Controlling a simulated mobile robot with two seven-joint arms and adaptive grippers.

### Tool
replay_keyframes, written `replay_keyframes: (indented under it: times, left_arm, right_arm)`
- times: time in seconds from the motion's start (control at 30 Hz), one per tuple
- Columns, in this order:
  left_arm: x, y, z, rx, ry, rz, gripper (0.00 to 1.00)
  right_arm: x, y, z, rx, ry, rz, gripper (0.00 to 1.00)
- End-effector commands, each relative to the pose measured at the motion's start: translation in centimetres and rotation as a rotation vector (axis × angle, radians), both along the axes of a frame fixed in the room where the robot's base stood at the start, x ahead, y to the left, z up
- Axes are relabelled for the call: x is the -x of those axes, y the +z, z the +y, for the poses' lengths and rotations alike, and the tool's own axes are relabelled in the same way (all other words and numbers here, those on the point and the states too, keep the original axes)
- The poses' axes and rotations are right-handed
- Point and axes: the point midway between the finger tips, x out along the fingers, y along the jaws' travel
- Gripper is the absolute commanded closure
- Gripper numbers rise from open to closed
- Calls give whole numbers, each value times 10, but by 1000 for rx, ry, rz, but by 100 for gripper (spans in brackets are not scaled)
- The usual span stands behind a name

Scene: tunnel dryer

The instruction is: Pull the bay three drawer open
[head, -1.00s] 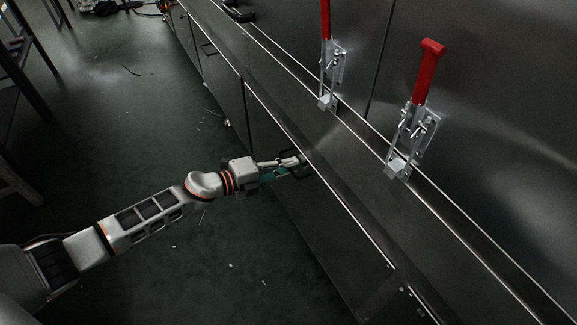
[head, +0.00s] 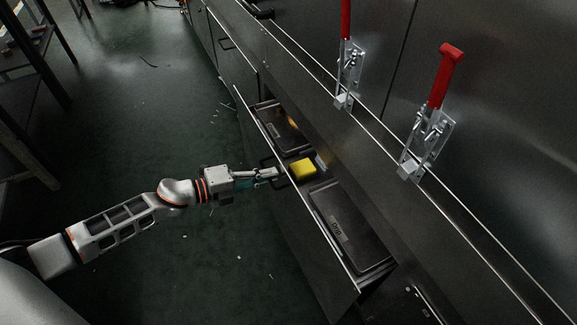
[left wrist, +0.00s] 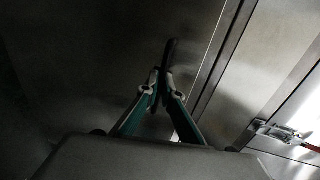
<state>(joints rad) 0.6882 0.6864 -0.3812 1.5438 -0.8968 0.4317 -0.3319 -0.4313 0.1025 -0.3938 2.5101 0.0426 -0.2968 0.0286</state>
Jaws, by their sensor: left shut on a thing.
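The drawer (head: 325,238) stands partly open, out from the dark metal dryer front. Inside it are a dark flat case (head: 343,225) at the near end, a yellow block (head: 303,169) in the middle and another dark tray-like item (head: 283,128) at the far end. My left gripper (head: 275,174) is shut on the drawer's dark bar handle. In the left wrist view the fingers (left wrist: 164,88) close around the handle (left wrist: 171,56), with the drawer front behind it. My right gripper is not in view.
Two red-handled toggle clamps (head: 346,60) (head: 432,115) are on the dryer panel above the drawer. Another closed front with a handle (head: 226,43) lies farther along. The green floor (head: 150,130) left of the dryer is mostly clear, with a dark rack (head: 35,75) at the far left.

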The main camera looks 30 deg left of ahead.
Motion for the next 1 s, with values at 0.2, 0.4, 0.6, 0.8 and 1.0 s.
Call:
replay_keyframes:
  times: [0.2,0.4,0.6,0.8,1.0]
  left_arm:
    - [52,-2,38,0,0,7,100]
    - [95,-2,72,0,0,6,100]
    - [131,-1,100,1,0,4,100]
    - [156,-1,120,2,0,3,100]
    - [168,0,129,2,-2,0,100]
  right_arm:
    - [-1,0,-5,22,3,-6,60]
    - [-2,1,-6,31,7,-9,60]
    - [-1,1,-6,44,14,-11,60]
    - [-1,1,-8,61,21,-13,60]
    - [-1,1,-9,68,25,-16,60]
